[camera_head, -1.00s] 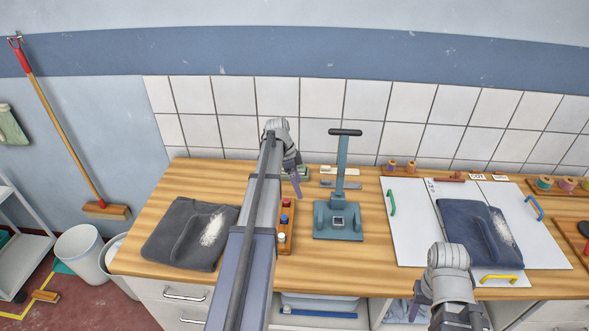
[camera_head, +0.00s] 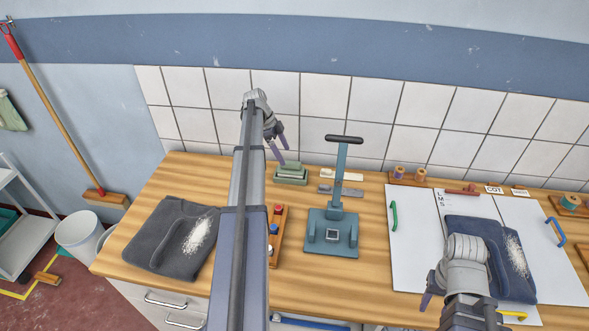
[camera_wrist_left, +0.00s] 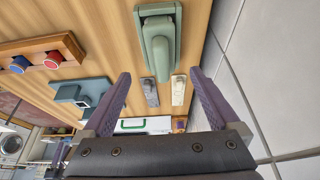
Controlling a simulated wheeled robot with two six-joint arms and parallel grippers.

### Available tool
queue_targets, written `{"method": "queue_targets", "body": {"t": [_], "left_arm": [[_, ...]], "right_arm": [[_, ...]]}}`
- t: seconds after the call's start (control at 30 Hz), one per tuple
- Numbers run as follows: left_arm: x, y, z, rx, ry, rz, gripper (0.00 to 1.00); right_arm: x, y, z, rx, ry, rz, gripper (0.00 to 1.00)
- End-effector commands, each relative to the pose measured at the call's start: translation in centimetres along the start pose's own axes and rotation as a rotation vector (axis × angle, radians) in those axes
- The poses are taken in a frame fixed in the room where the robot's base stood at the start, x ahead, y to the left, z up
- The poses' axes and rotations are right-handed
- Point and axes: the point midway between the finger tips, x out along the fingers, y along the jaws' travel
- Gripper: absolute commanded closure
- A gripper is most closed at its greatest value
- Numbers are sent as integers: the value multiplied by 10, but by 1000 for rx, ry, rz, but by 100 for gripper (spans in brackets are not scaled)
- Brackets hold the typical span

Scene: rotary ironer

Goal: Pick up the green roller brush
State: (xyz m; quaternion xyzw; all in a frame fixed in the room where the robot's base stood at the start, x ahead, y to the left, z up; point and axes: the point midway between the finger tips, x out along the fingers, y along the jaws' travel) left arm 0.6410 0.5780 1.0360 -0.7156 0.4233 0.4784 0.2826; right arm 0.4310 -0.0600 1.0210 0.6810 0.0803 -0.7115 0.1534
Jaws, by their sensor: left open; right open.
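The green roller brush (camera_head: 291,172) appears to be the pale green piece with a raised top on a base, at the back of the wooden bench near the tiled wall. In the left wrist view the green piece (camera_wrist_left: 158,38) is at top centre, just beyond my fingertips. My left gripper (camera_head: 279,146) is open and empty, close by at its upper left; contact cannot be told. The wrist view shows both fingers spread (camera_wrist_left: 160,73). My right gripper (camera_head: 427,298) is open at the bench front right, partly hidden by its wrist.
A teal press (camera_head: 332,232) with an upright handle stands right of a wooden rack (camera_head: 277,235) of coloured knobs. A dark folded cloth (camera_head: 165,240) with white powder lies left; a navy one (camera_head: 475,235) lies on white boards (camera_head: 415,205). The tiled wall (camera_head: 325,100) is close behind.

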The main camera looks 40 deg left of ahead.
Motion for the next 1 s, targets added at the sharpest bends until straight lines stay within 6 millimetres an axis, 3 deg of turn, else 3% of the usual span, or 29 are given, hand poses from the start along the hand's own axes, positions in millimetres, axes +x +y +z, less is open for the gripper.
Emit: {"method": "queue_targets", "body": {"t": [0.3,0.63,1.0], "left_arm": [[26,0,1,0,0,0,5],[34,-1,1,-1,0,0,5],[77,-4,2,1,0,1,5]], "right_arm": [[24,-2,-1,1,0,0,50],[31,-3,-2,1,0,0,50],[72,-7,-4,2,0,0,50]]}}
